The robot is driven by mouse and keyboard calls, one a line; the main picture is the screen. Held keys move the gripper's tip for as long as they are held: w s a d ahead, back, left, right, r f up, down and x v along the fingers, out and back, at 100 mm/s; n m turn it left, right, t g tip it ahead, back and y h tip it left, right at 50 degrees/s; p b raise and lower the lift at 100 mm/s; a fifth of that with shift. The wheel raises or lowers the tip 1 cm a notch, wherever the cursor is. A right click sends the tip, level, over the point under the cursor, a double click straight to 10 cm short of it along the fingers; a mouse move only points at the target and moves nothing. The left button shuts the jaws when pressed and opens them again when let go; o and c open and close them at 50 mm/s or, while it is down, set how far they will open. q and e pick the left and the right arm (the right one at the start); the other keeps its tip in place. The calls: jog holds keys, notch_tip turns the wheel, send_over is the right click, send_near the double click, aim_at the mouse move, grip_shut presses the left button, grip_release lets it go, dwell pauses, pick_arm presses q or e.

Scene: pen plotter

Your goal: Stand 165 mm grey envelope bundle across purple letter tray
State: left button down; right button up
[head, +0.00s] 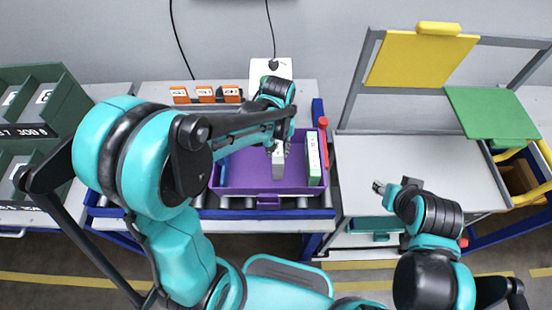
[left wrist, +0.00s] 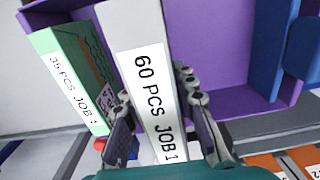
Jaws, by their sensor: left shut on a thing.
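The purple letter tray (head: 240,178) lies on the roller bench, and its floor and wall also show in the left wrist view (left wrist: 220,50). The grey envelope bundle (head: 278,165), labelled "60 PCS JOB 1" in the left wrist view (left wrist: 132,28), stands upright at the tray. My left gripper (head: 279,146) is shut on it, one finger on each side in the left wrist view (left wrist: 155,115). I cannot tell whether its bottom touches the tray floor. My right gripper (head: 378,187) is over the grey table at the right, away from the tray; its fingers are too small to read.
A green-and-white bundle (head: 314,160) labelled "35 PCS JOB 1" stands at the tray's right end, close beside the grey bundle. Orange labelled blocks (head: 205,94) line the back of the bench. A red-topped post (head: 323,123) stands right of the tray. The grey table (head: 420,160) is mostly clear.

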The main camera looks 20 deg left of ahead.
pick_arm(q)
notch_tip(320, 180, down, 6)
jog(key=shift+f+b, duration=0.25)
jog(key=shift+b, duration=0.65)
jog(key=shift+f, duration=0.15)
jog(key=c, duration=1.2)
grip_release()
